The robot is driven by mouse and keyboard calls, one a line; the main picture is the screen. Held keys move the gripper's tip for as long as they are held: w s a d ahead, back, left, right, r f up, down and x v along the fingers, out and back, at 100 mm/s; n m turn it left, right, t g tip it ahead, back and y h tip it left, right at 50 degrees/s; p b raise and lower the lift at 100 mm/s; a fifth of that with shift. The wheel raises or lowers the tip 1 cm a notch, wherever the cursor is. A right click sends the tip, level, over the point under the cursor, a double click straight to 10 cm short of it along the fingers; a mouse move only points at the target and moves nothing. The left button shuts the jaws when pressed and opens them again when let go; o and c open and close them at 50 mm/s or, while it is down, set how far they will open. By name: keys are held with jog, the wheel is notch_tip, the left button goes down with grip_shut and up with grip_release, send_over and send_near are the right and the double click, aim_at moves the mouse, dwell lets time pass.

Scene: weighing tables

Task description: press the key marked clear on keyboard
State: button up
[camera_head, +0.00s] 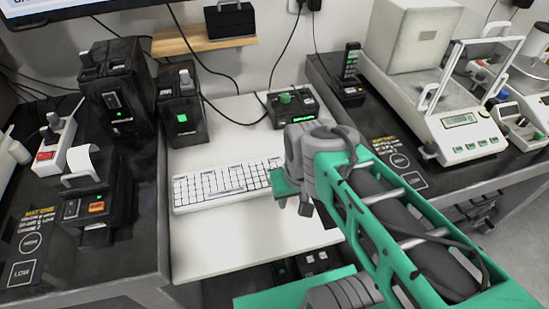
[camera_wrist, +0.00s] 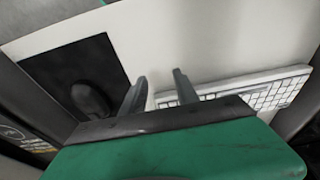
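The white keyboard (camera_head: 222,186) lies on the white desk, left of my gripper (camera_head: 304,207) in the head view. Its right end is near or behind my green hand. In the wrist view the keyboard (camera_wrist: 262,92) lies at the right, beyond the right fingertip. My gripper (camera_wrist: 160,76) shows two dark fingers with a clear gap between them, open and empty. I cannot tell how high the fingers are above the desk. Key labels are too small to read, so I cannot pick out the key marked clear.
A dark mouse pad (camera_wrist: 62,65) with a dark mouse (camera_wrist: 90,100) lies left of the fingers in the wrist view. The white desk (camera_head: 235,240) is bare in front of the keyboard. A balance (camera_head: 465,125) stands on the right table; black devices (camera_head: 118,88) stand left.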

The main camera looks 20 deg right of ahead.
grip_shut()
dwell(1.5)
